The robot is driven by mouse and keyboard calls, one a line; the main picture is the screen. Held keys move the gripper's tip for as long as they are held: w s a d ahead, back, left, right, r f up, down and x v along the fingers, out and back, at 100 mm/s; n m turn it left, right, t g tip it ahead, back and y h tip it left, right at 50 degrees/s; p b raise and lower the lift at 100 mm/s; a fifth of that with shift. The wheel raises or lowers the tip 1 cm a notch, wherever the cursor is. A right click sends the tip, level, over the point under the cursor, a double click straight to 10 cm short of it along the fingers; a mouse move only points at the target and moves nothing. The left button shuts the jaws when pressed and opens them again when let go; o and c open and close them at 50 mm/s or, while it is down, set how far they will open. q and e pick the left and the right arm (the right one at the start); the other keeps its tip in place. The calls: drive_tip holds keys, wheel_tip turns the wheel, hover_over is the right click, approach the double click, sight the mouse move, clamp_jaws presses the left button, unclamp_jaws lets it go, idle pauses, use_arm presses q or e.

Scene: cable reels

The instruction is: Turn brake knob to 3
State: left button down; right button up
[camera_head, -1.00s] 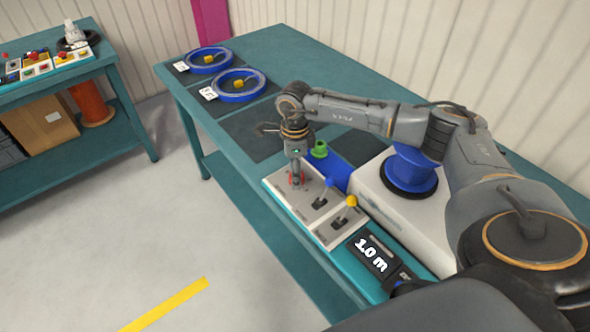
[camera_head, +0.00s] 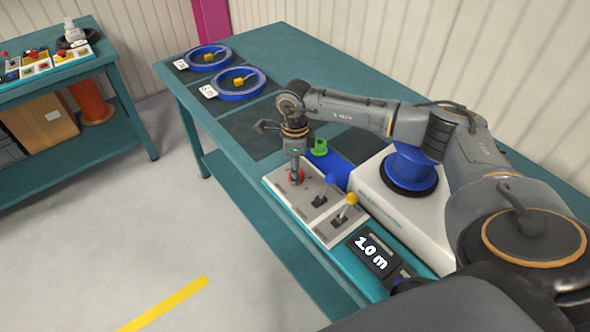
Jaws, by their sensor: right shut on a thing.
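The red brake knob (camera_head: 302,176) sits on the far end of the white control panel (camera_head: 279,186), largely covered by my right gripper. My right gripper (camera_head: 295,180) points straight down and is shut on the knob. The numbers around the knob are too small or hidden to read. My left gripper is not in view.
A blue reel (camera_head: 409,172) sits on the white machine right of the panel. A green part (camera_head: 320,147) is behind the gripper. Two blue cable rings (camera_head: 238,97) lie at the teal table's (camera_head: 300,52) far left. Floor to the left is clear.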

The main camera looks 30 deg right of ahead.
drive_tip(key=shift+m, duration=1.2)
drive_tip(key=m+b, duration=0.1)
drive_tip(key=m, duration=0.2)
drive_tip(key=shift+d+m, duration=0.1)
drive_tip(key=shift+m, duration=0.2)
drive_tip(key=m, duration=0.5)
drive_tip(key=shift+d, duration=0.1)
drive_tip(key=m, duration=0.6)
drive_tip(key=shift+m+t, duration=0.3)
drive_tip(key=m, duration=0.5)
drive_tip(key=shift+s+d, duration=0.1)
drive_tip(key=shift+d, duration=0.05)
drive_tip(key=shift+m, duration=0.4)
drive_tip(key=o, duration=1.2)
